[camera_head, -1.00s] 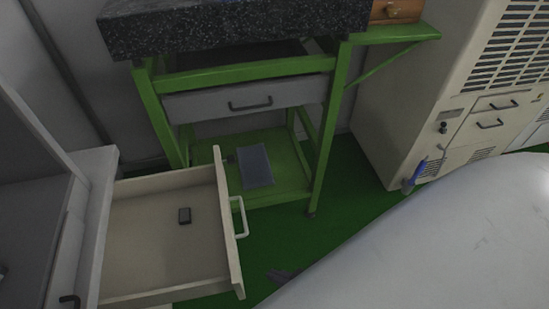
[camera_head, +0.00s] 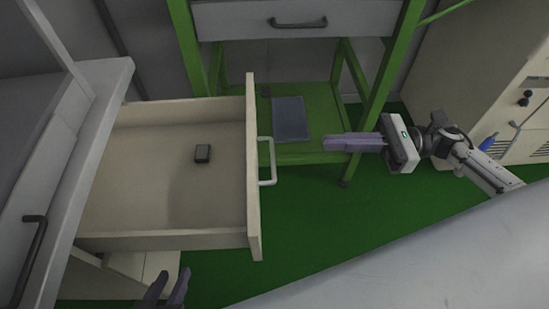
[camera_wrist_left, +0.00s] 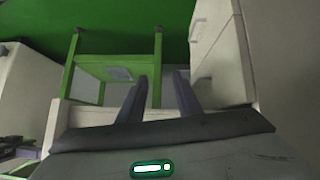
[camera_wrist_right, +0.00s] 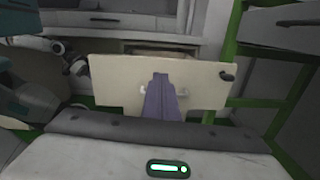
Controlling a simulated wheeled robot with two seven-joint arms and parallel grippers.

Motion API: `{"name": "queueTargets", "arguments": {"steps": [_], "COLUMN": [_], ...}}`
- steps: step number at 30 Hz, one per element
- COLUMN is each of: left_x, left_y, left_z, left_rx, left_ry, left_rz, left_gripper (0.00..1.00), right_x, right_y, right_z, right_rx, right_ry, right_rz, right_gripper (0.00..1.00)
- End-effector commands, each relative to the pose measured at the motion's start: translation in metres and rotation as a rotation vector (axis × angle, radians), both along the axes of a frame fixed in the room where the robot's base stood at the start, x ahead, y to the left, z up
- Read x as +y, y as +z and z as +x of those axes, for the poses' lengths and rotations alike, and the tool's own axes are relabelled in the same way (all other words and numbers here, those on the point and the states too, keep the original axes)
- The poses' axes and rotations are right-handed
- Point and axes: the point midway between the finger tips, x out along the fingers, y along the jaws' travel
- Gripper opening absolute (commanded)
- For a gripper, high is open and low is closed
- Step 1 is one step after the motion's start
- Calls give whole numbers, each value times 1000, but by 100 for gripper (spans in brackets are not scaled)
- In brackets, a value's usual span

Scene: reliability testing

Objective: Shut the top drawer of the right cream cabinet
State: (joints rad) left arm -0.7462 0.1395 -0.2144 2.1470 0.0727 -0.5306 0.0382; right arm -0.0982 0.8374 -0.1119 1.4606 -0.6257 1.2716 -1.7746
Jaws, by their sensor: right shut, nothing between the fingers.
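The cream drawer (camera_head: 253,190) stands pulled out to the right from the cabinet (camera_head: 95,150) at the left of the head view. Its pale handle (camera_head: 268,160) is on the front panel, and a small black box (camera_head: 202,153) lies inside. My right gripper (camera_head: 328,144) is shut and empty, right of the handle and pointing at the front panel, with a gap between. The right wrist view shows its fingers (camera_wrist_right: 160,78) in front of the drawer front (camera_wrist_right: 112,82), partly hiding the handle. My left gripper (camera_head: 168,285) is open and empty, at the bottom edge below the drawer.
A green-framed table with a grey drawer (camera_head: 300,18) stands behind, a dark flat panel (camera_head: 290,118) on its lower shelf. A beige machine (camera_head: 470,60) is at the right. Green floor (camera_head: 320,205) is clear right of the drawer.

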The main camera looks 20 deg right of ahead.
Motion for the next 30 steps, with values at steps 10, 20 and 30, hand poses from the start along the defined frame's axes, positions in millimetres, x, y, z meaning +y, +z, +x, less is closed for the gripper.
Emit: {"name": "queueTargets", "arguments": {"steps": [10, 20, 30], "left_x": [-1, 0, 1], "left_y": [2, 0, 2], "left_z": [0, -1, 0], "left_rx": [-2, 5, 3], "left_ry": [-1, -4, -5], "left_rz": [-2, 6, 9], "left_gripper": [31, 31, 31], "right_x": [30, 98, 130], "right_y": [1, 1, 0], "right_z": [4, 24, 32], "right_rx": [-66, -65, -61], "right_ry": [46, 44, 43], "right_rz": [-38, -36, -37], "right_gripper": [0, 0, 0]}}
